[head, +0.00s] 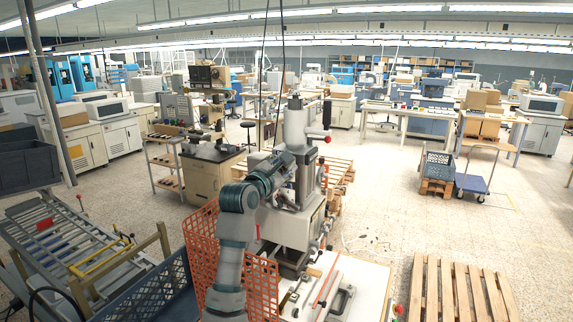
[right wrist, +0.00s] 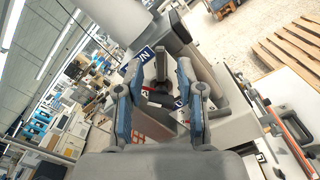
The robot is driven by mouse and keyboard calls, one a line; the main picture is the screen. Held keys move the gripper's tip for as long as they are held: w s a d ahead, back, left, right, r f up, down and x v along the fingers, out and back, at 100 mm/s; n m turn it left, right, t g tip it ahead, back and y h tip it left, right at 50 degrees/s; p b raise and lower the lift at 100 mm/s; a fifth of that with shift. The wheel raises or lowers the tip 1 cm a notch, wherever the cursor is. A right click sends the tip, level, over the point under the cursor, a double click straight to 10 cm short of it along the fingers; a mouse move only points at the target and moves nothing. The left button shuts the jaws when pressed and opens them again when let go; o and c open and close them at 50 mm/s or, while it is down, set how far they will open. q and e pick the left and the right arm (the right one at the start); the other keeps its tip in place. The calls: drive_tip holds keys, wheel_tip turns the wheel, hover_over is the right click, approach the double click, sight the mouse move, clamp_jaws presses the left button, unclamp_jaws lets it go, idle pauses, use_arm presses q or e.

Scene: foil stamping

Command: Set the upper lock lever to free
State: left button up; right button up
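The stamping machine (head: 297,130) stands upright in the middle of the head view. A black lever (head: 327,112) and a red knob (head: 327,138) are on its upper right side. My right arm reaches up to the machine's near side, and its fingers are hard to make out there. In the right wrist view my right gripper (right wrist: 160,72) is open, with blue fingers spread on both sides of a dark grey lever-like part (right wrist: 161,62). I cannot tell whether the fingers touch it. A blue and white label (right wrist: 139,64) is beside the left finger. My left gripper is out of view.
An orange mesh panel (head: 203,255) and a blue-grey crate (head: 150,290) are at the near left. A white worktop (head: 365,283) with tools adjoins the machine. A wooden pallet (head: 460,290) lies at right. Open floor (head: 400,215) is to the machine's right.

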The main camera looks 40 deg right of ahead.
drive_tip(key=v, duration=1)
drive_tip(key=shift+w+f, duration=0.1)
drive_tip(key=shift+w, duration=0.05)
